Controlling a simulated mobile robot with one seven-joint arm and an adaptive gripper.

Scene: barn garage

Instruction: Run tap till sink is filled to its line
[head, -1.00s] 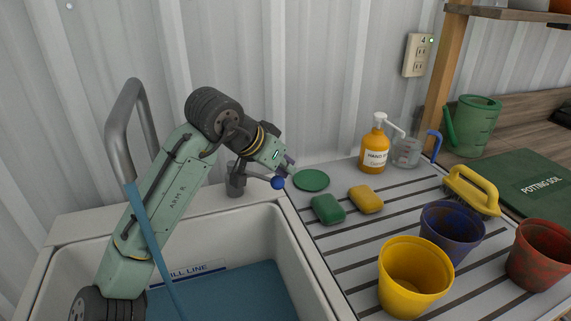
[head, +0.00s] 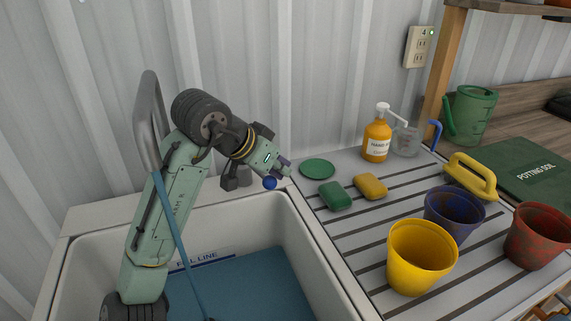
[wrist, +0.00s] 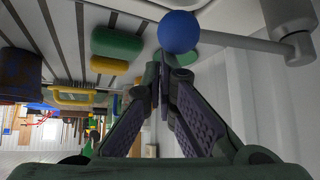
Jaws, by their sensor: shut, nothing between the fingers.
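The grey tap spout (head: 150,105) arches over the white sink (head: 62,285), and a blue water stream (head: 178,235) runs from it. Blue water (head: 250,285) stands in the sink, close below the FILL LINE label (head: 205,257); my arm and the stream cover part of the label, so I cannot tell if the water touches its stripe. The tap lever's blue ball knob (head: 270,183) is beside my gripper (head: 284,169). In the wrist view, my gripper (wrist: 162,65) is shut and empty, its tips close to the blue knob (wrist: 178,32) on its grey lever (wrist: 250,42); contact is unclear.
Right of the sink, the slatted drainboard (head: 345,240) holds a green disc (head: 318,169), green (head: 335,196) and yellow (head: 371,186) soaps, a soap bottle (head: 377,141), a brush (head: 472,177) and yellow (head: 420,258), blue (head: 455,215) and red (head: 537,237) pots. The corrugated wall is close behind.

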